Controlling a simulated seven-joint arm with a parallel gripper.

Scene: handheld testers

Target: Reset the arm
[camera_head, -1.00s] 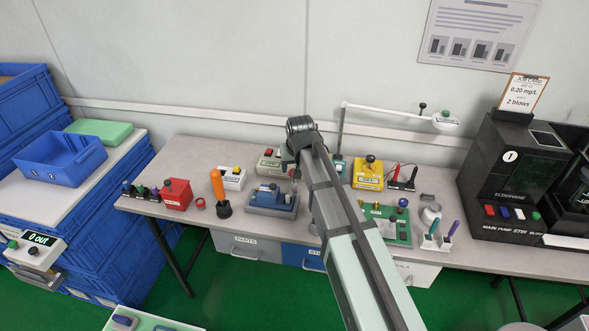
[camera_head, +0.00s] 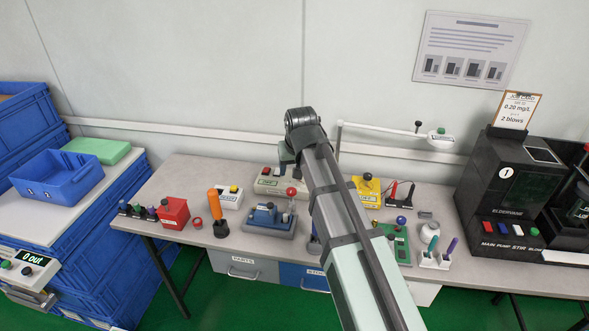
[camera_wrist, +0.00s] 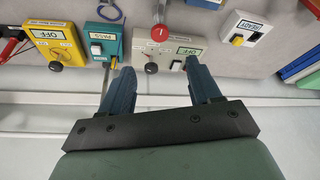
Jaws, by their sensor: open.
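My gripper (camera_wrist: 158,68) is open in the wrist view, with its two dark blue-grey fingers apart and nothing between them. Behind the fingertips is a pale tester box (camera_wrist: 165,52) labelled OFF, with a red switch. A red ball-topped lever (camera_wrist: 160,33) shows just beyond the gap. In the head view the pale box (camera_head: 266,181) stands at the back of the table, partly hidden by my arm. The red ball (camera_head: 291,191) rises over the blue tester (camera_head: 264,219). My gripper's fingers are mostly hidden in the head view.
A teal PASS box (camera_wrist: 104,42) and yellow OFF box (camera_wrist: 57,42) stand beside the pale box; a white READY box (camera_wrist: 243,34) is on its other side. A lamp arm (camera_head: 385,131) overhangs the back. An orange-handled tool (camera_head: 215,205) stands upright at left.

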